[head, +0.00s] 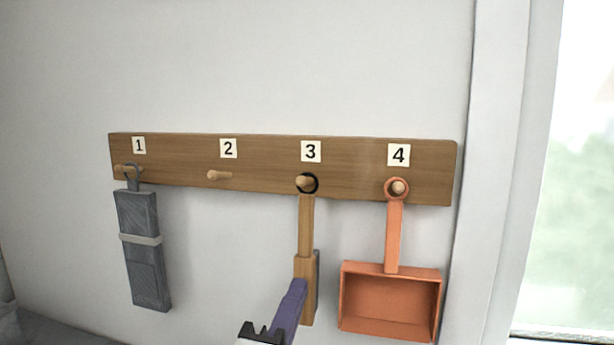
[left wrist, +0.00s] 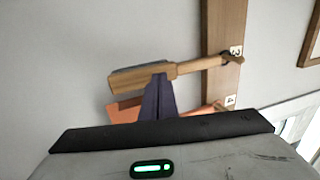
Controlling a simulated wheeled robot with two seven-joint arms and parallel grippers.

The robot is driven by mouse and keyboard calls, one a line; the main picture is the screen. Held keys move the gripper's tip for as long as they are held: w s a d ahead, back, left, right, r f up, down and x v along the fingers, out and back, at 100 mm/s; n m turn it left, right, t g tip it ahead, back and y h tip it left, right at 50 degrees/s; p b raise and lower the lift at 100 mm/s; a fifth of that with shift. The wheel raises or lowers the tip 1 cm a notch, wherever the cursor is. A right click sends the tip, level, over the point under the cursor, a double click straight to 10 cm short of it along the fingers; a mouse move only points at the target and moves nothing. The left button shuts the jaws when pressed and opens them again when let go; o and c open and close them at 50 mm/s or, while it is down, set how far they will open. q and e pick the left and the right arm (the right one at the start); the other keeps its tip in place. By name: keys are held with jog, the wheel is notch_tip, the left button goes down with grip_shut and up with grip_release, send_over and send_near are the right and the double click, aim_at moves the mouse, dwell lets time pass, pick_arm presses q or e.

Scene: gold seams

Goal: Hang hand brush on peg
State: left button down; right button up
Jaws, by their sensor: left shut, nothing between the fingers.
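The hand brush (head: 305,225) has a wooden handle and back and hangs upright, its black loop around peg 3 (head: 305,181) on the wooden rail (head: 265,172). In the left wrist view the brush (left wrist: 140,78) lies sideways, its handle end at the rail (left wrist: 228,80). My left gripper (head: 297,290) has purple fingers and is shut, with nothing between them. Its tips are in front of or against the lower part of the brush; I cannot tell if they touch. The fingers also show in the left wrist view (left wrist: 157,92). My right gripper is not in view.
A grey folded item (head: 143,250) hangs on peg 1. Peg 2 (head: 218,175) is bare. An orange dustpan (head: 390,300) hangs on peg 4, close to the right of the brush. A white frame and window (head: 565,170) stand at the right.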

pick_arm(q)
jog(key=shift+f+x, duration=0.15)
jog(key=shift+x, duration=0.65)
jog(key=shift+f+x, duration=0.15)
jog(key=shift+x, duration=0.7)
jog(key=shift+r+p+v, duration=0.2)
jog(key=shift+p+v, duration=0.05)
jog(key=shift+v, duration=0.85)
jog(key=shift+r+p+v, duration=0.2)
jog(key=shift+p+v, duration=0.05)
jog(key=shift+v, duration=0.85)
dwell(1.8)
jog(key=r+v, duration=0.1)
jog(key=v, duration=0.5)
jog(key=shift+p, duration=0.35)
jog(key=shift+s, duration=0.1)
dwell(0.3)
